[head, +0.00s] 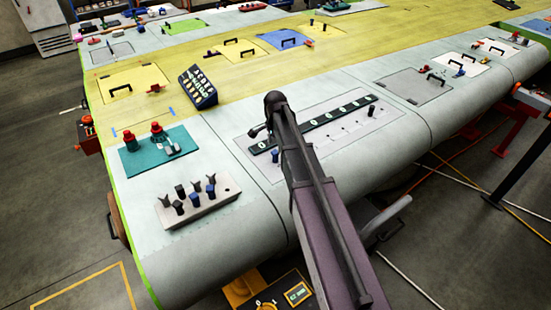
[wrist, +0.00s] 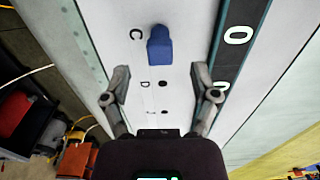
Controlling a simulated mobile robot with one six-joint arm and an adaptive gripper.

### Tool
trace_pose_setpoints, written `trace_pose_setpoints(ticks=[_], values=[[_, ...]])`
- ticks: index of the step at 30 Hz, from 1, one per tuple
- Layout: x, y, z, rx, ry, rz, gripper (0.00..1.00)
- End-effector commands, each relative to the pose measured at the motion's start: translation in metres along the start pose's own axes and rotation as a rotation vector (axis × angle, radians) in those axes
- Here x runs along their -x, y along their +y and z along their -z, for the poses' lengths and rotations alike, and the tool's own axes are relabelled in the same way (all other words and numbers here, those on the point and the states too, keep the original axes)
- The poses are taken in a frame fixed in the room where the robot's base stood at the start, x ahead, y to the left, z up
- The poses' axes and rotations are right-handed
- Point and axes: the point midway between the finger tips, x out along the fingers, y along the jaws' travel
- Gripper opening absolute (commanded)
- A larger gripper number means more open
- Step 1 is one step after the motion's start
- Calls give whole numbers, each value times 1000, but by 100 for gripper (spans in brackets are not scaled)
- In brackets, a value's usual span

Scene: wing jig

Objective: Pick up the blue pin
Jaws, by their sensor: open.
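The blue pin (wrist: 159,47) stands on the pale wing panel beside the letter C in the wrist view. It is just beyond my fingertips, roughly centred between them in the picture. A blue pin also shows on the panel in the head view (head: 275,156), just left of my arm. My gripper (wrist: 160,74) is open, with nothing between its fingers. In the head view my arm reaches over the panel and hides part of it; the fingers are hard to make out there.
A black strip with white circles (head: 325,124) lies along the panel. A pale block (head: 221,192) holding several dark and blue pins sits at the front left. A teal mat (head: 133,160) with red-topped items and a dark blue tilted box (head: 198,88) are behind it.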

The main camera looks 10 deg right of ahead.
Motion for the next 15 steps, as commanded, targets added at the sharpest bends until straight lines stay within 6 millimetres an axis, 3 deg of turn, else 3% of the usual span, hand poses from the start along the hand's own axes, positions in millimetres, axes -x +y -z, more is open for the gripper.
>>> trace_pose_setpoints(ticks=[15], values=[[-41,0,2,-2,0,0,77]])
